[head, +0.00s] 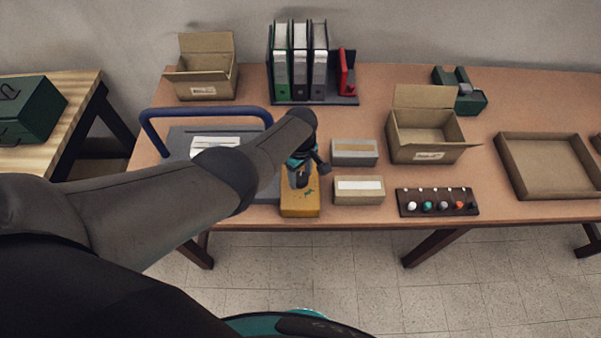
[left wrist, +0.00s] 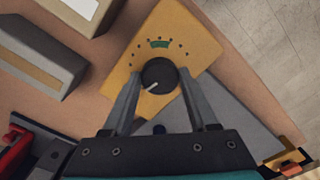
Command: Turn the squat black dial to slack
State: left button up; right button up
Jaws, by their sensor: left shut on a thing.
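The squat black dial (left wrist: 161,73) sits on the sloped face of a yellow box (left wrist: 190,38) in the left wrist view. Its white pointer mark points to the lower left there. Dots and a green arc (left wrist: 159,43) are printed around the dial; no lettering is readable. The yellow box also shows in the head view (head: 300,207), near the table's front edge. My left gripper (left wrist: 158,77) is shut on the dial, one finger on each side. In the head view my left gripper (head: 301,178) mostly hides the dial. My right gripper is out of view.
Two small boxes (head: 354,152) (head: 358,190) stand just right of the yellow box. A grey machine with a blue bar handle (head: 207,113) is close on the left. A knob strip (head: 437,212), open carton (head: 430,155) and tray (head: 502,168) lie further right.

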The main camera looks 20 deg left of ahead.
pick_arm(q)
jog(key=shift+n, duration=1.1)
jog(key=o, duration=1.4)
notch_tip(320, 180, up, 6)
jog(key=p, duration=0.4)
jog(key=shift+p, duration=0.3)
jog(key=shift+r, duration=0.85)
jog(key=r, duration=0.2)
notch_tip(320, 180, up, 6)
send_over(301, 178)
jog(key=shift+f, duration=0.2)
